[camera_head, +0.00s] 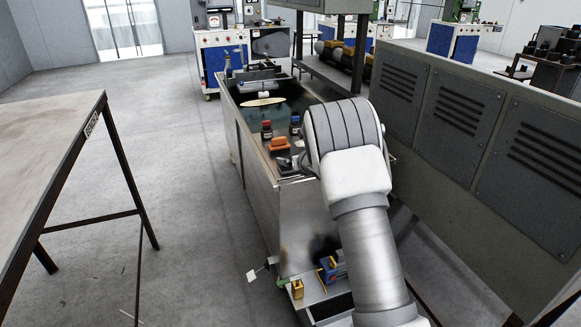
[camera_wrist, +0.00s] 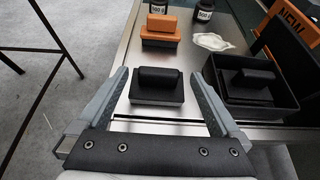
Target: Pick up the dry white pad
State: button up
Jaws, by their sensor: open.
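A crumpled white pad (camera_wrist: 212,42) lies on the steel bench top in the wrist view, right of the orange block and behind a black tray. Whether it is dry cannot be seen. In the head view I cannot make it out; my arm covers part of the bench there. My gripper (camera_wrist: 160,76) is open and empty in the wrist view. A black handled block (camera_wrist: 158,87) shows between its fingers, not gripped. The white pad lies beyond the right fingertip, apart from it. In the head view my gripper (camera_head: 287,163) is over the bench's near end, partly hidden.
An orange handled block (camera_wrist: 161,31) sits behind the black block, with dark bottles (camera_wrist: 204,9) beyond. A black tray (camera_wrist: 290,112) holding another black block is at right. In the head view, a grey cabinet (camera_head: 480,125) stands right of the bench and a table (camera_head: 50,140) left.

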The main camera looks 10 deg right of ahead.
jog(key=shift+x, duration=1.6)
jog(key=shift+a, duration=0.1)
jog(key=shift+c, duration=0.3)
jog(key=c, duration=1.3)
